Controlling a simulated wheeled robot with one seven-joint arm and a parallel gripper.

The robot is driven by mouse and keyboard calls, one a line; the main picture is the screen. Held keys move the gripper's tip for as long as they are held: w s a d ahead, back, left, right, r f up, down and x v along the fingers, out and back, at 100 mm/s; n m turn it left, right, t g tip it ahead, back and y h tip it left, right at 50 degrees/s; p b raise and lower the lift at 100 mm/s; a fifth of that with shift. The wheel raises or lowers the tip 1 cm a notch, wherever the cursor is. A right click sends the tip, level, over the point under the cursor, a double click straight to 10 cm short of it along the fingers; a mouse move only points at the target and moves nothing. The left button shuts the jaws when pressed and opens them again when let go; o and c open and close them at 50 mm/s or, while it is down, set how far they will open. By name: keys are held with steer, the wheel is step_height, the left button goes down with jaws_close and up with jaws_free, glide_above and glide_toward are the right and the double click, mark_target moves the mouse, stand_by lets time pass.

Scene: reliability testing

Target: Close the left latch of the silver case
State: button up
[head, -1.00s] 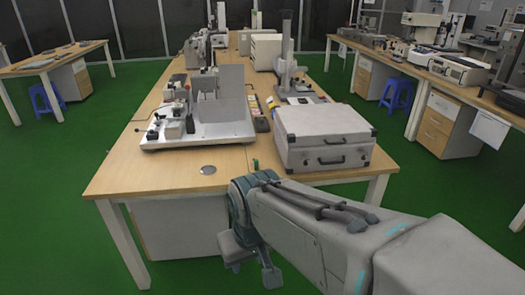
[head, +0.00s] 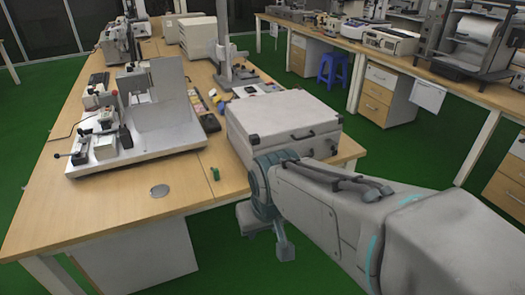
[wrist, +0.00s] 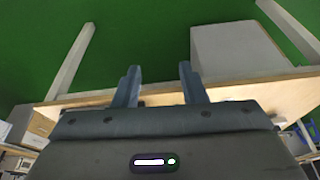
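The silver case (head: 283,112) lies closed on the near right corner of the wooden desk, its front face towards me. A dark handle shows on the right part of that face. My arm covers the lower left part of the face, so the left latch cannot be made out. My gripper (head: 266,236) hangs below and in front of the desk edge, apart from the case. In the wrist view my gripper (wrist: 158,70) has its two fingers spread, with nothing between them. The case cannot be made out there.
The wooden desk (head: 110,208) carries a white-based instrument (head: 150,145) left of the case and a small green object (head: 215,174) near the front edge. A white cabinet (head: 145,262) stands under the desk. Green floor is open between the desks.

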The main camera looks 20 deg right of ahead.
steer(key=w+d+f+m+t+h+b, duration=0.1)
steer(key=w+d+f+t+h+b, duration=0.1)
steer(key=w+d+f+t+b, duration=1.6)
steer(key=w+a+r+g+p, duration=0.1)
steer(key=w+r+g+p, duration=0.2)
steer(key=w, duration=0.9)
step_height(320, 180, up, 2)
steer(key=shift+r+g, duration=0.1)
steer(key=shift+g, duration=0.3)
steer(key=shift+a, duration=0.1)
jaws_close()
